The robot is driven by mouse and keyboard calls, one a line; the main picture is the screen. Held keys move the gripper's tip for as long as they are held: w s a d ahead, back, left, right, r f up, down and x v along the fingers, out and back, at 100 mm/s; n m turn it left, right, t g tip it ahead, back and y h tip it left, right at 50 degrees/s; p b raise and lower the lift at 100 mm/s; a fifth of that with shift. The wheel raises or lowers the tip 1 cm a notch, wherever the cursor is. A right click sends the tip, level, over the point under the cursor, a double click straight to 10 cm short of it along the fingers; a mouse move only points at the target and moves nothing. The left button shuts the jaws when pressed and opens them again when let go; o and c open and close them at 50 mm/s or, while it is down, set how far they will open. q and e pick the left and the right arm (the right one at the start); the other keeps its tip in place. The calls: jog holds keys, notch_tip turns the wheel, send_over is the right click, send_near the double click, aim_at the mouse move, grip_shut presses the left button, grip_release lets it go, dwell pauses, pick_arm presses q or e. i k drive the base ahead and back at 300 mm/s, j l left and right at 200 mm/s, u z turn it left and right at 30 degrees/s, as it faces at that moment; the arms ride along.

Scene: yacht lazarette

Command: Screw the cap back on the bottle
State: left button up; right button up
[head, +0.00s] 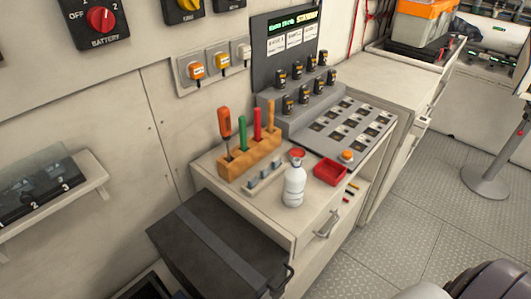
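A white bottle (294,187) stands upright near the front edge of the light worktop, with a narrow neck. A red piece (297,153) shows at the top of its neck. I cannot tell whether it is a loose cap, a seated cap or part of the bottle. No separate cap can be made out elsewhere.
Behind the bottle are a wooden rack (249,160) of upright screwdrivers and a grey socket holder (265,179). A small red tray (331,172) is close on its right. A sloped grey panel (350,128) fills the back right. A dark case (220,246) stands front left.

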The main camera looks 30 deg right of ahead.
aim_at(294, 181)
jog(key=i+l+z, duration=0.1)
jog(key=l+z, duration=0.3)
jog(key=i+l+z, duration=0.1)
jog(key=l+z, duration=0.25)
